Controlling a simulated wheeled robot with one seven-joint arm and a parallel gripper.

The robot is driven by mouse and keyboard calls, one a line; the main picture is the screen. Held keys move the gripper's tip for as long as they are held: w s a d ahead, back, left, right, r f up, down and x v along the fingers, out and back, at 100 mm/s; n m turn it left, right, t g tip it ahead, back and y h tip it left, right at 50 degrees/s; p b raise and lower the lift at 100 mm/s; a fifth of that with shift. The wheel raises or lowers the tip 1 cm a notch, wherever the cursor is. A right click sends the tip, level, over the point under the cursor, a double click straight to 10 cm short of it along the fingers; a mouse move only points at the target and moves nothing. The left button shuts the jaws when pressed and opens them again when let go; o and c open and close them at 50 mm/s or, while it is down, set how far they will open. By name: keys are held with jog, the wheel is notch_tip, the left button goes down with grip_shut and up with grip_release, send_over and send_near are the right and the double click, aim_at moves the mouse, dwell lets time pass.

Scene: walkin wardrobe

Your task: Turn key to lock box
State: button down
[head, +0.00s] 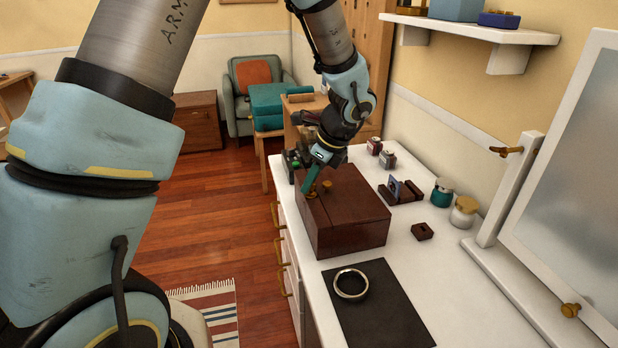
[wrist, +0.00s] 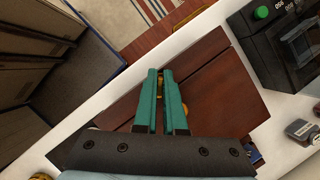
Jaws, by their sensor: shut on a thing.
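The dark reddish-brown wooden box (head: 352,222) stands closed on the white dresser top; its lid also shows in the wrist view (wrist: 222,85). My gripper (head: 308,189) is over the box's left side, with its teal fingers pointing down. In the wrist view the fingers (wrist: 160,73) are close together, with a thin brass piece (wrist: 160,88), apparently the key, between them. The fingers hide most of it, so its turn angle cannot be told.
A black mat (head: 390,315) with a silver ring-shaped item (head: 351,284) lies in front of the box. A small brown block (head: 422,231), jars (head: 464,211) and a mirror (head: 570,190) stand to the right. A dark device (wrist: 285,45) is close to the box.

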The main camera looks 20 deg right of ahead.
jog(key=m+h, duration=0.1)
jog(key=m, duration=0.4)
jog(key=shift+a+t+h, duration=0.15)
jog(key=shift+t+h, duration=0.25)
jog(key=m+h, duration=0.1)
jog(key=m, duration=0.3)
jog(key=shift+h, duration=0.3)
jog(key=c, duration=0.9)
grip_release()
jog(key=p+v, duration=0.2)
jog(key=v, duration=0.9)
jog(key=a+n+g, duration=0.1)
jog(key=a+n, duration=0.8)
jog(key=n, duration=0.3)
jog(key=a+n, duration=1)
jog(key=n, duration=0.1)
jog(key=a+f+n+g, duration=0.1)
jog(key=a+n, duration=0.9)
jog(key=n, duration=0.2)
jog(key=shift+s+a+f+n+g, duration=0.1)
jog(key=shift+n+g, duration=0.2)
